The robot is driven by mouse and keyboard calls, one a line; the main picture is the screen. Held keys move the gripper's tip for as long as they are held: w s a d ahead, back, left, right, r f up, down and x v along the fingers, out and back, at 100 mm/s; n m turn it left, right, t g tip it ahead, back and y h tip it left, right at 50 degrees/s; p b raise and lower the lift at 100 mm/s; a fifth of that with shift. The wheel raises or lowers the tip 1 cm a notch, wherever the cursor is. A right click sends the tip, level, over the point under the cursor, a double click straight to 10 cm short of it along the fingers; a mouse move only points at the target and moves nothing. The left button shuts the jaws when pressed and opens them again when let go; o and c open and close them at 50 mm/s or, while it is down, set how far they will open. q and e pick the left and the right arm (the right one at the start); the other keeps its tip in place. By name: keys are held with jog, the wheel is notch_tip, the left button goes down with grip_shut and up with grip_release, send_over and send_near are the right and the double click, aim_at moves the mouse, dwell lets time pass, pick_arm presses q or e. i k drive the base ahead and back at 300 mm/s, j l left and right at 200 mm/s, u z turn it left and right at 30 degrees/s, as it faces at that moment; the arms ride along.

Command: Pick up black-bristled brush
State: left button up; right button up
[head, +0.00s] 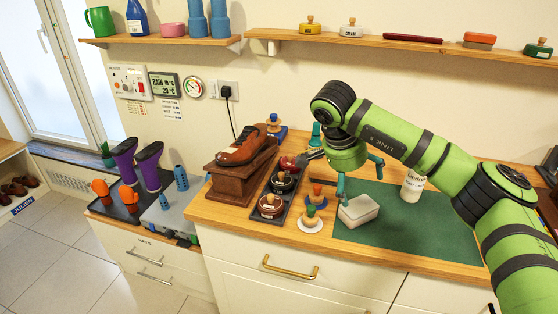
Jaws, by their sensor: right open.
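My right gripper (360,188) is open and empty, pointing down above the workbench, with its teal fingers spread. A cream block-like box (358,210) lies below it on the green mat. Two small round knobbed brushes stand left of the gripper, beside the tray. The front one (310,220) has a pale base. I cannot tell bristle colours surely at this size; the rear one looks most like the black-bristled brush. My left gripper is not in view.
A dark tray (256,214) holds several round tins. A brown shoe (246,146) rests on a wooden stand (238,180) to its left. A white bottle (412,185) stands on the green mat (440,232), whose front right is clear. A wall shelf (400,45) hangs behind.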

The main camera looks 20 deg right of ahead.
aim_at(317, 173)
jog(key=i+j+z, duration=0.95)
jog(key=i+j, duration=0.15)
jog(key=j, duration=0.15)
